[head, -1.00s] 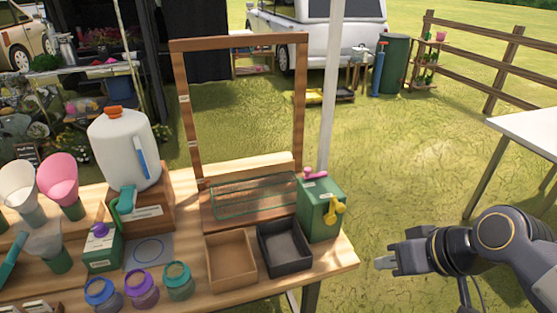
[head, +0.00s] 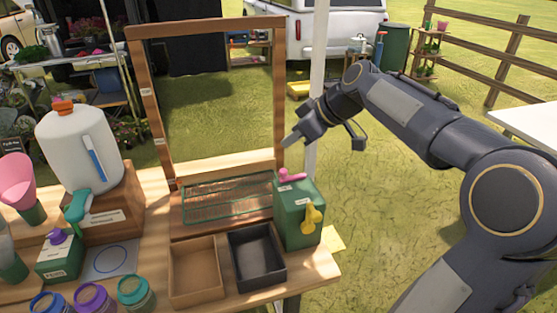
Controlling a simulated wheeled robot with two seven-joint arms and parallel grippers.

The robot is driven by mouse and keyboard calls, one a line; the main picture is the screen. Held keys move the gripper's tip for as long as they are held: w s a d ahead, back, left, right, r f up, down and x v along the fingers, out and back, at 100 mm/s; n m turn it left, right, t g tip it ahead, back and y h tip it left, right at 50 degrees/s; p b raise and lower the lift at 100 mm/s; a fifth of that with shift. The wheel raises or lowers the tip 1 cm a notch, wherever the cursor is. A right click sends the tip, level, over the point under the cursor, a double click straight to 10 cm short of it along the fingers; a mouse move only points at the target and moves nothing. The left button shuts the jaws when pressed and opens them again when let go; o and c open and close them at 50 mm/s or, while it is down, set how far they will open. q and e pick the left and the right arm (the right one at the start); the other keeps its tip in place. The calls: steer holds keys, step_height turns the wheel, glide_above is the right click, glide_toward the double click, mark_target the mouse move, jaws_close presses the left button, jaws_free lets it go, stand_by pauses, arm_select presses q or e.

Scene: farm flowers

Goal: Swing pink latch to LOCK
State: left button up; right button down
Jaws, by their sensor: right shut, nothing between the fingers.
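The pink latch (head: 291,176) lies on top of the green box (head: 297,212) at the right end of the wooden table. A yellow lever (head: 312,219) is on the box's front right side. Any LOCK marking is too small to read. My right gripper (head: 291,138) is shut and empty. In the picture it is above the pink latch, beside the right post of the wooden frame, and apart from the latch. My left gripper is not in view.
The wooden frame (head: 279,95) stands upright behind the box. A brown tray (head: 195,297) and a black tray (head: 283,272) sit in front. A white jug (head: 72,150) and several jars are at left. A white pole (head: 319,75) rises behind the box.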

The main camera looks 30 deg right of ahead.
mark_target(281, 171)
steer(key=w+f, duration=0.1)
steer(key=f, duration=0.1)
steer(key=w+a+f, duration=0.1)
steer(key=f, duration=0.5)
steer(key=shift+w+a+p, duration=0.3)
steer(key=shift+w+a, duration=0.05)
steer(key=shift+w, duration=0.05)
steer(key=shift+s+d+f, duration=0.1)
steer(key=shift+s, duration=0.1)
steer(key=shift+s+n+y+b, duration=0.15)
steer(key=shift+n+y+b, duration=0.15)
steer(key=shift+b, duration=0.1)
